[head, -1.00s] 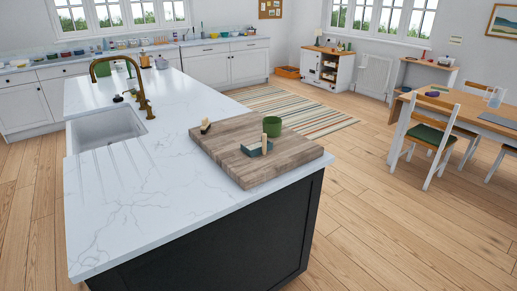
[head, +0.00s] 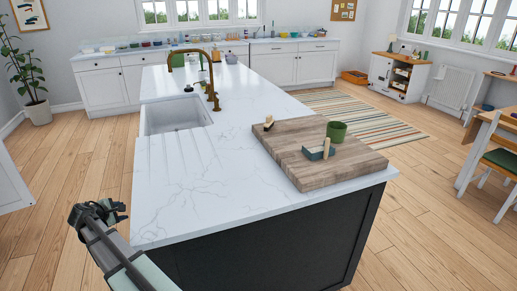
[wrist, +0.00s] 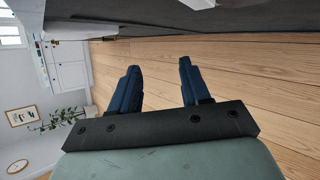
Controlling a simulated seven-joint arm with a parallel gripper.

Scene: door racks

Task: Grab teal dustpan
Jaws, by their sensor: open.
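A small teal object with a light wooden upright part, which looks like the dustpan (head: 316,154), lies on the wooden board (head: 312,178) on the island in the head view. My gripper (head: 98,212) is at the lower left of the head view, beyond the island's left edge and well apart from the dustpan. In the wrist view my gripper (wrist: 158,82) has its two dark fingers spread apart with nothing between them. The dustpan does not show in the wrist view.
A green cup (head: 337,131) stands right behind the dustpan. A small dark item with a wooden part (head: 268,123) sits at the board's back left corner. The white island top (head: 215,200) is bare left of the board. A sink (head: 178,116) and brass tap (head: 215,85) are farther back.

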